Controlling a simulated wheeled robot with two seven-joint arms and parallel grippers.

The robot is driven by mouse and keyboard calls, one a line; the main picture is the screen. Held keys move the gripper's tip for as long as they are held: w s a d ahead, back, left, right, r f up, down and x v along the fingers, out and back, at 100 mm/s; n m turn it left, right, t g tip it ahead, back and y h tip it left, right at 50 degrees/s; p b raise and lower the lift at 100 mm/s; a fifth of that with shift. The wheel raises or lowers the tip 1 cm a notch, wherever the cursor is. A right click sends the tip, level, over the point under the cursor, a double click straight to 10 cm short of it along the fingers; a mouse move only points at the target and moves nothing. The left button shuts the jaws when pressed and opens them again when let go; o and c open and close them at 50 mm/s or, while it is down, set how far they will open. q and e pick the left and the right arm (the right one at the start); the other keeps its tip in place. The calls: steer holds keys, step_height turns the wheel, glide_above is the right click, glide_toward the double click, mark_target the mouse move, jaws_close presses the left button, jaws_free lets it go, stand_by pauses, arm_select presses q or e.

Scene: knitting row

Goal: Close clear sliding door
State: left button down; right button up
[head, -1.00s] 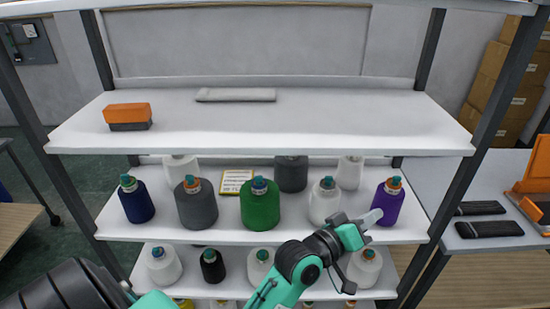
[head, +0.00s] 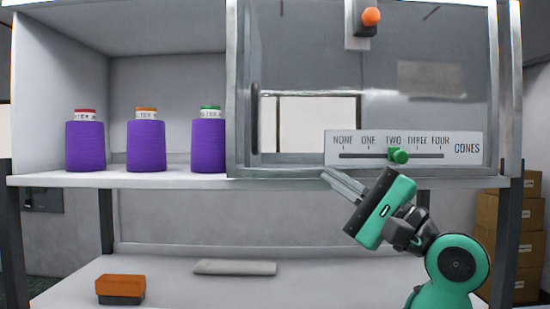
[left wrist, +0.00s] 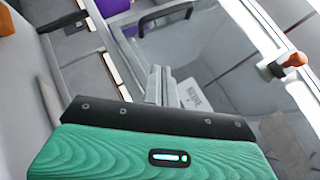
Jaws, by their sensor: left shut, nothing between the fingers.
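The clear sliding door (head: 300,60) covers the right part of the upper cabinet, and its left part stands open. The door has a metal frame and a dark upright handle (head: 254,118) near its left edge. It also shows in the left wrist view, with the handle (left wrist: 168,17) beyond my fingers. My left gripper (head: 324,173) is shut and empty, its fingertips by the cabinet's lower edge, to the right of and below the handle. In the left wrist view its fingertips (left wrist: 158,69) point toward the door; I cannot tell whether they touch it. My right gripper is out of view.
Three purple cones stand in the open part: red-topped (head: 86,140), orange-topped (head: 147,140) and green-topped (head: 209,140). An orange knob (head: 371,16) sits high at the door. A slider panel (head: 403,146) reads CONES. An orange-and-black block (head: 120,289) lies on the shelf below.

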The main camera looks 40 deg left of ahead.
arm_select(q)
steer(key=r+n+h, duration=0.1)
steer(key=h, duration=0.1)
steer(key=n+t+h+p, duration=0.1)
steer(key=n+h+p, duration=0.1)
steer(key=p, duration=0.4)
glide_toward(259, 153)
steer(key=w, duration=0.1)
steer(key=w+a, duration=0.2)
steer(key=shift+r, duration=0.3)
steer(key=a+p, duration=0.1)
steer(key=s+a, duration=0.1)
steer(key=shift+s+a+r+p, duration=0.1)
steer(key=shift+a+r+p, duration=0.1)
steer(key=shift+a+p, duration=0.15)
steer(key=shift+s+a+p, duration=0.4)
steer(key=shift+s+a, duration=0.05)
steer(key=shift+a, duration=0.05)
steer(key=shift+f, duration=0.1)
